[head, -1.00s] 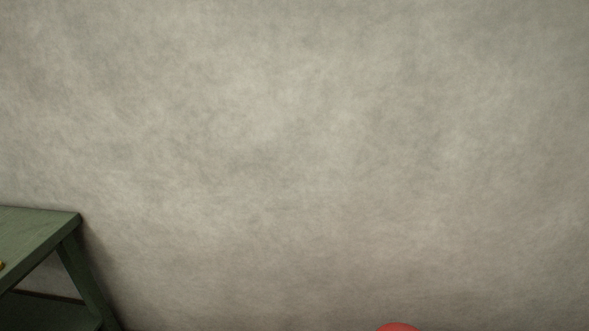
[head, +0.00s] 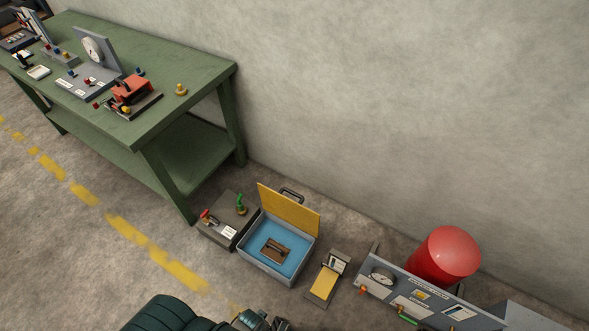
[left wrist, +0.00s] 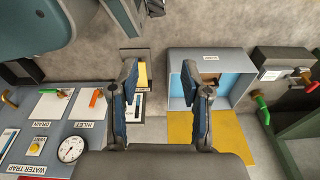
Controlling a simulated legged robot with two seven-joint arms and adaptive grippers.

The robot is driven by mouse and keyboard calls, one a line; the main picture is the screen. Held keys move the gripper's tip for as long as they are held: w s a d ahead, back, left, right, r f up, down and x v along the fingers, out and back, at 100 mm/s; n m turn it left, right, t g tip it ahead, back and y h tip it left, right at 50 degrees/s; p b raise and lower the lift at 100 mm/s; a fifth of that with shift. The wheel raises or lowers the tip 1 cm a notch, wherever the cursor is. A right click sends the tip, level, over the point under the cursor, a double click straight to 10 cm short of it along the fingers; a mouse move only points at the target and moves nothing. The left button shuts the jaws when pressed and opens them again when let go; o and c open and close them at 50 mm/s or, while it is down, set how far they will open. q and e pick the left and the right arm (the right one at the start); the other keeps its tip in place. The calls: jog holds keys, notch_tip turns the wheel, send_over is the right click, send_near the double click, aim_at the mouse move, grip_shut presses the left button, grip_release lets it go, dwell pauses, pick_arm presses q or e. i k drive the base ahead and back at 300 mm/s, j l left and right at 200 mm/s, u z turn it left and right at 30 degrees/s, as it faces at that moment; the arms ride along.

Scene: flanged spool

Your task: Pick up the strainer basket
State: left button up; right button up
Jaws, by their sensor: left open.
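I cannot make out a strainer basket for certain. A small brown block-like object (head: 276,250) lies inside an open blue-lined case (head: 268,277) with a raised yellow lid (head: 289,212). In the left wrist view, the brown object (left wrist: 210,79) shows partly in the case (left wrist: 240,57), partly behind a finger. My left gripper (left wrist: 160,80) is open, with nothing between its fingers, above the floor near the case. In the head view, my left gripper (head: 280,324) shows only partly at the bottom edge. My right gripper is not in view.
A grey labelled panel (head: 400,290) and a red cylinder (head: 449,252) stand right of the case. A small yellow-and-grey stand (head: 323,284) lies between. A dark box with valves (head: 228,218) is to the left. A green workbench (head: 190,75) stands against the wall.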

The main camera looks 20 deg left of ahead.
aim_at(274, 252)
jog(key=k+j+u, duration=0.2)
jog(key=u, duration=0.15)
jog(key=k+j+u, duration=0.2)
jog(key=u, duration=0.2)
